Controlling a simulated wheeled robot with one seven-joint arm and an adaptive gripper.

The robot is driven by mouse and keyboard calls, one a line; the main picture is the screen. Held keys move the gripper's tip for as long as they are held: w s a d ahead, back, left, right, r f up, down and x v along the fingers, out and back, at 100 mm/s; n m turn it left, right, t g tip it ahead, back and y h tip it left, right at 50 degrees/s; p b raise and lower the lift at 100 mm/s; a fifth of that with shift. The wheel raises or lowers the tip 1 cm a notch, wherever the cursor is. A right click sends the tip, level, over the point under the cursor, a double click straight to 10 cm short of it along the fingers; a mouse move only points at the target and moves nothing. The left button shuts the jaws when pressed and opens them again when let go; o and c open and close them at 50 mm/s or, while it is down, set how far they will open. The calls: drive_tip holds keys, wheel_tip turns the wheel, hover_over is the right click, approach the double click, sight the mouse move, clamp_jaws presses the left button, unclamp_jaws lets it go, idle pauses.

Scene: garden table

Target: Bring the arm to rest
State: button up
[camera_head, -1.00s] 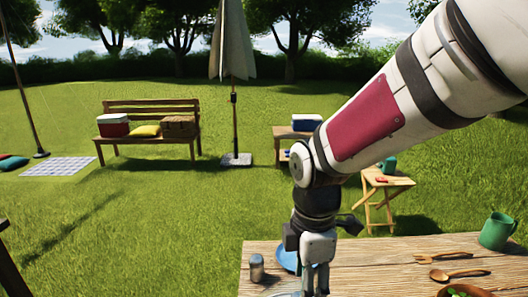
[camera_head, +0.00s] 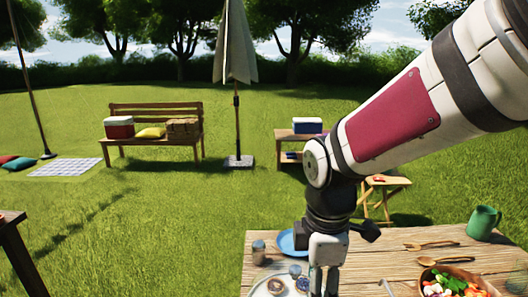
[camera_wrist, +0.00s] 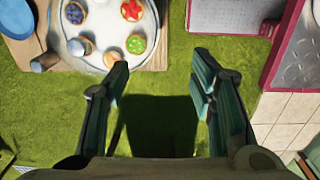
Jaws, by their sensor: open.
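My gripper (camera_head: 325,284) hangs fingers down at the near left part of the wooden table (camera_head: 395,258) in the head view. My arm reaches to it from the upper right, bent at the elbow. In the wrist view my gripper (camera_wrist: 160,68) has its two fingers wide apart, with nothing between them but grass and a dark shadow below. A round pale tray (camera_wrist: 97,24) with several small round topped items lies beyond the left fingertip. The tray also shows in the head view (camera_head: 262,291), partly cut off by the bottom edge.
A blue plate (camera_head: 288,243) and a jar (camera_head: 258,252) stand near the gripper. A green jug (camera_head: 484,222), wooden spoons (camera_head: 445,260) and a vegetable bowl (camera_head: 452,284) are to the right. A stool (camera_head: 378,199), bench (camera_head: 152,134) and closed parasol (camera_head: 236,60) stand beyond on the lawn.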

drive_tip(key=s+d+r+m+t, duration=0.5)
drive_tip(key=s+d+r+m, duration=0.4)
drive_tip(key=m, duration=0.8)
drive_tip(key=shift+s+d+r+m, duration=0.4)
drive_tip(key=shift+s+r, duration=0.35)
drive_tip(key=shift+r, duration=0.2)
